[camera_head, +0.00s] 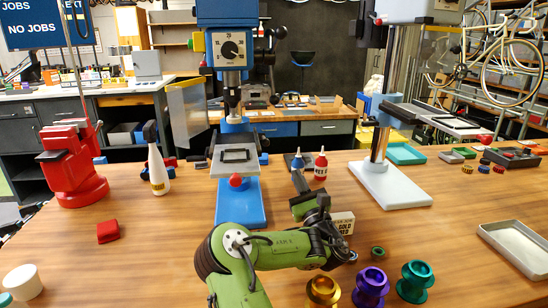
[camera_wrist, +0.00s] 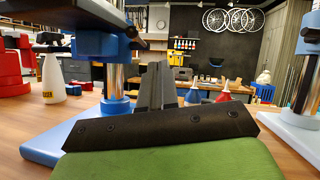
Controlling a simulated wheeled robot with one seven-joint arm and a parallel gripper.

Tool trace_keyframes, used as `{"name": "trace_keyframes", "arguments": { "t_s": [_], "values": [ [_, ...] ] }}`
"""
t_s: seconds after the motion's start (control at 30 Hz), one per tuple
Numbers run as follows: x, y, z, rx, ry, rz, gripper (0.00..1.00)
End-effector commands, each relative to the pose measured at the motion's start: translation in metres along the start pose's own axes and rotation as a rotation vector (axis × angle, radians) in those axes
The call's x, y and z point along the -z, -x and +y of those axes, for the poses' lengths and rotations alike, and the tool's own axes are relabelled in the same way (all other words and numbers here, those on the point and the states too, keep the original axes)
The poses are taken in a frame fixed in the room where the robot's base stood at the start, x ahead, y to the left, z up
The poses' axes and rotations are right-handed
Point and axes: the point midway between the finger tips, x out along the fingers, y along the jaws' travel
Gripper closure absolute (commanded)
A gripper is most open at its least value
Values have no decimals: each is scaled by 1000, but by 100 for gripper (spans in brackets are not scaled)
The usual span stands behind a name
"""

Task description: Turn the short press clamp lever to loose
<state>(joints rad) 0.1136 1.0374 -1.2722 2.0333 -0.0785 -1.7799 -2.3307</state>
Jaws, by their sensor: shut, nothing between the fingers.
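The shorter press is the blue one, with a blue head (camera_head: 230,45), a blue base (camera_head: 240,205) and a small grey table (camera_head: 233,157). A red ball knob (camera_head: 236,181) sits at the table's front. I cannot tell which part is the clamp lever. My gripper (camera_head: 298,176) is right of this press, apart from it and pointing away over the table. Its dark fingers (camera_wrist: 155,85) are together and empty.
The taller press stands right on a white base (camera_head: 390,185). A small box (camera_head: 343,222) and gold (camera_head: 323,291), purple (camera_head: 371,287) and green (camera_head: 415,281) spools are near my arm.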

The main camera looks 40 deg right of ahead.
Motion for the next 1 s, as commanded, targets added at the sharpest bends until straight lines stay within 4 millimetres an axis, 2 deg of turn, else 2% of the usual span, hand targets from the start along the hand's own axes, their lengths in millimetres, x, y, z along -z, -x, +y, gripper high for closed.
{"name": "trace_keyframes", "arguments": {
  "t_s": [0.03,0.1,0.27,0.6,0.7,0.8,1.0],
  "values": [
    [2,1,10,-64,92,-13,100],
    [2,2,20,-121,171,-36,100],
    [0,-7,26,-148,206,-52,100],
    [-4,-74,35,-145,200,-52,100],
    [-3,-87,36,-142,199,-51,100],
    [-3,-94,38,-142,200,-50,100],
    [-3,-96,38,-141,200,-47,100]
  ]
}}
